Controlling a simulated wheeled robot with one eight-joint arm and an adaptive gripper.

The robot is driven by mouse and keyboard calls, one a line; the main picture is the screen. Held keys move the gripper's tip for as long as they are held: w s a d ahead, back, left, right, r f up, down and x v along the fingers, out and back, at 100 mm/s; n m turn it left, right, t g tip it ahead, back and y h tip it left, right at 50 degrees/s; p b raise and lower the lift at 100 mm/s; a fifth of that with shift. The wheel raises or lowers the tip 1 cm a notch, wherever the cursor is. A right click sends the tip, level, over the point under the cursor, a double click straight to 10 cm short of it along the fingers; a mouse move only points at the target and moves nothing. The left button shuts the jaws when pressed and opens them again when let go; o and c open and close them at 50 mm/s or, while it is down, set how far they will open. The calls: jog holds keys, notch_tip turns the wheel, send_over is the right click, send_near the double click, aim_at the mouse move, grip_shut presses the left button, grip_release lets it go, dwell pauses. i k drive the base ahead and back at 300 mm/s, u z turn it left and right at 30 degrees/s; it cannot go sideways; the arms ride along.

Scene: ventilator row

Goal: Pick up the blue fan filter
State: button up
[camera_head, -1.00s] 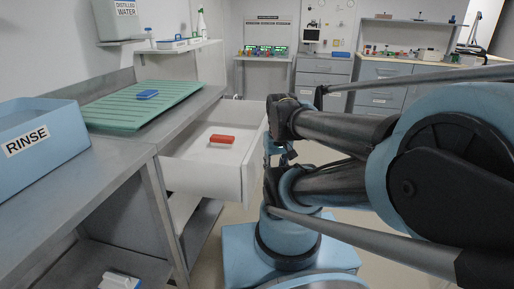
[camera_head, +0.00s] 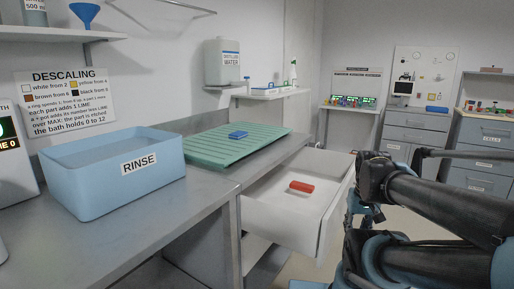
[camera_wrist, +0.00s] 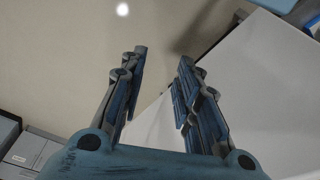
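A small flat blue block (camera_head: 238,134), which looks like the blue fan filter, lies on the green ribbed drying mat (camera_head: 215,150) on the steel counter. My gripper (camera_wrist: 163,68) is open in the wrist view, with nothing between its two fingers. In the head view only a small part of it shows below my arm, near the open drawer's right side. It is well to the right of the blue block and apart from it.
An open white drawer (camera_head: 281,219) juts out beside the counter and holds a red block (camera_head: 301,187). A blue RINSE bin (camera_head: 113,178) stands left of the mat. Cabinets (camera_head: 414,138) line the back wall. A white panel (camera_wrist: 262,85) fills the wrist view's right side.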

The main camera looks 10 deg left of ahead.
aim_at(238, 135)
jog(key=z, duration=0.05)
jog(key=k, duration=1)
jog(key=u, duration=0.7)
jog(key=i, duration=0.8)
jog(key=u, duration=0.1)
